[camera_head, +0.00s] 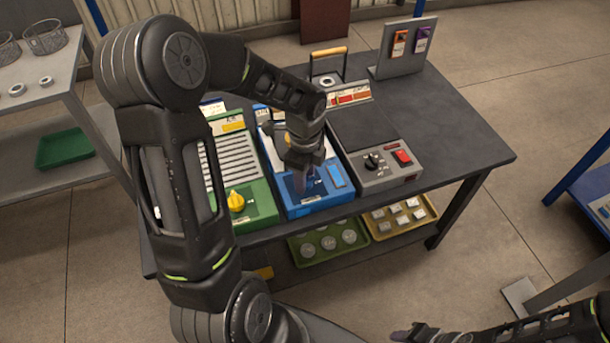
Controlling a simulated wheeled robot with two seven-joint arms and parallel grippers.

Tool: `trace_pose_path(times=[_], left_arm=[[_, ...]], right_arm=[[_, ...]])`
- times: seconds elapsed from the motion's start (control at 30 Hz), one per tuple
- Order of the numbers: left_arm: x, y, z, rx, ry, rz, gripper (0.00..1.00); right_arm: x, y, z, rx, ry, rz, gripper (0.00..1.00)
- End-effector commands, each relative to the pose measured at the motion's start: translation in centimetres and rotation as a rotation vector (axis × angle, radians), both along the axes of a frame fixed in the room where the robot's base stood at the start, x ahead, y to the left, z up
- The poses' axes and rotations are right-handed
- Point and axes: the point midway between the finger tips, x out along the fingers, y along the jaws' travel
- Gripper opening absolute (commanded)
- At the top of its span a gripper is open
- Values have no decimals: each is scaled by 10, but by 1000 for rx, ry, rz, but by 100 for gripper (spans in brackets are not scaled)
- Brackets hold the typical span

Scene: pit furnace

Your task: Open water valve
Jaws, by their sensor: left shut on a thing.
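A blue unit (318,207) stands on the dark table between a green unit and a grey one. My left gripper (303,181) reaches down onto the front part of its top. It is shut on a small part there, which I take to be the water valve's handle. The fingers hide most of the valve, so its angle cannot be read. The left arm also covers part of the blue unit's back half. My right gripper (415,333) shows only partly at the bottom edge, away from the table, and its jaws cannot be made out.
The green unit (258,209) has a yellow knob (236,201). The grey unit (388,180) has a black knob and a red switch. A stand with orange and purple tags (404,60) is at the back right. Green and yellow trays sit on the lower shelf. The table's right side is clear.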

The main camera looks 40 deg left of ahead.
Motion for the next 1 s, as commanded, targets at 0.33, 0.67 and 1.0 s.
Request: trace_pose_path(times=[0.33,0.67,1.0], left_arm=[[0,0,0,1,-1,-2,46],[0,0,0,0,0,-1,57],[1,0,27,2,-4,-1,57]], right_arm=[[0,0,0,0,0,0,36],[0,0,0,0,0,0,36],[0,0,1,0,0,0,36]])
